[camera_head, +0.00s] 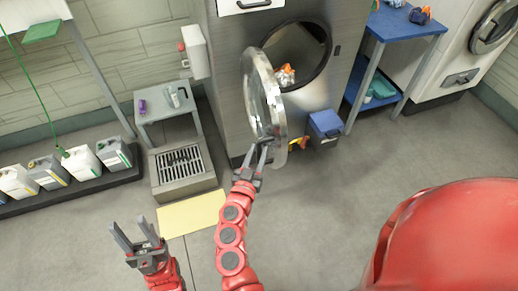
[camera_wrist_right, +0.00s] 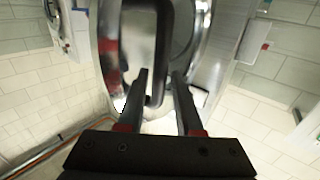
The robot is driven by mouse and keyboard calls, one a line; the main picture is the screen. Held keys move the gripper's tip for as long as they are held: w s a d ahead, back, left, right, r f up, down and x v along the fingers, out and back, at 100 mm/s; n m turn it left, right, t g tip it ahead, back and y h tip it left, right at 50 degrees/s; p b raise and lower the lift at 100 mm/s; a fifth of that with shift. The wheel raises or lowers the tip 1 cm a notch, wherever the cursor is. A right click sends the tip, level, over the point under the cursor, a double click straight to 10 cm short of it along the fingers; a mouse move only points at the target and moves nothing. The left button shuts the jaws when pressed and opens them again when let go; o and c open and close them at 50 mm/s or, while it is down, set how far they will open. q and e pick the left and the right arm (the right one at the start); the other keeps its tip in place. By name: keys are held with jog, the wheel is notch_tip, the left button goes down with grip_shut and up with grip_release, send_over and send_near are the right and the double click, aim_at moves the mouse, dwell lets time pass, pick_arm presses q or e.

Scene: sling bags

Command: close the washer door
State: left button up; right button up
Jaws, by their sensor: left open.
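The front-loading washer (camera_head: 335,62) is a steel machine with a dark round opening that has orange and white items inside. Its round door (camera_head: 256,92) with a glassy middle and chrome rim stands swung open to the left. My right gripper (camera_head: 265,148) is at the lower edge of the door. In the right wrist view my right gripper (camera_wrist_right: 160,75) has its fingers apart, with a dark loop-shaped part (camera_wrist_right: 158,98) of the door between and beyond them. Whether they touch it is unclear. My left gripper (camera_head: 134,230) is open and empty, low over the floor at left.
A blue bin (camera_head: 324,126) with yellow items beside it stands below the opening. A blue table (camera_head: 408,24) is to the right. A small grey table (camera_head: 165,106), a floor grate (camera_head: 182,163) and several jugs (camera_head: 80,163) are at left. The floor at right is clear.

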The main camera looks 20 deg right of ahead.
jog(key=shift+w+d, duration=0.4)
jog(key=shift+w, duration=0.2)
grip_shut()
dwell(1.1)
